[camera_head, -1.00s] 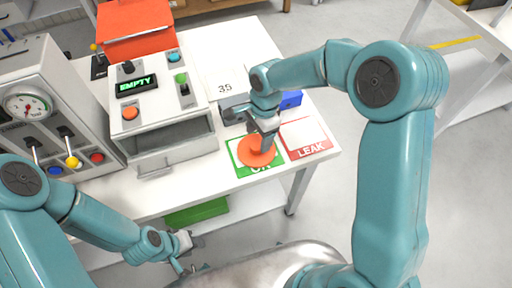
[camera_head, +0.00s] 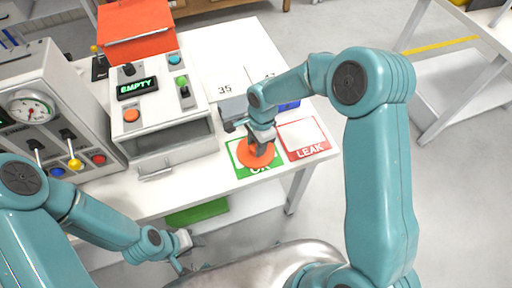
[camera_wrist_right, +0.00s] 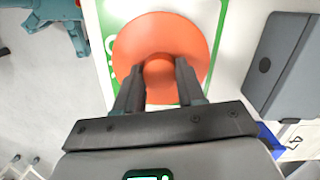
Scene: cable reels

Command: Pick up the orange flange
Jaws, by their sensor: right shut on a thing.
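The orange flange (camera_head: 257,155) is a round disc on the green-bordered OK card (camera_head: 240,168) near the table's front right. In the right wrist view the flange (camera_wrist_right: 190,40) shows a raised hub in its middle, between my fingers. My right gripper (camera_head: 258,148) is over the flange, its fingers (camera_wrist_right: 160,70) shut on that hub. The flange appears to rest on the card; I cannot tell whether it is lifted. My left gripper (camera_head: 188,250) is low at the front, off the table edge and away from the flange; its jaw state is unclear.
The red-bordered LEAK card (camera_head: 302,139) lies right of the OK card. A grey-and-blue block (camera_head: 288,106) stands behind my right gripper. A machine with an EMPTY display (camera_head: 138,87) and a gauge panel (camera_head: 28,107) stand at left. A green box (camera_head: 198,214) sits below the tabletop.

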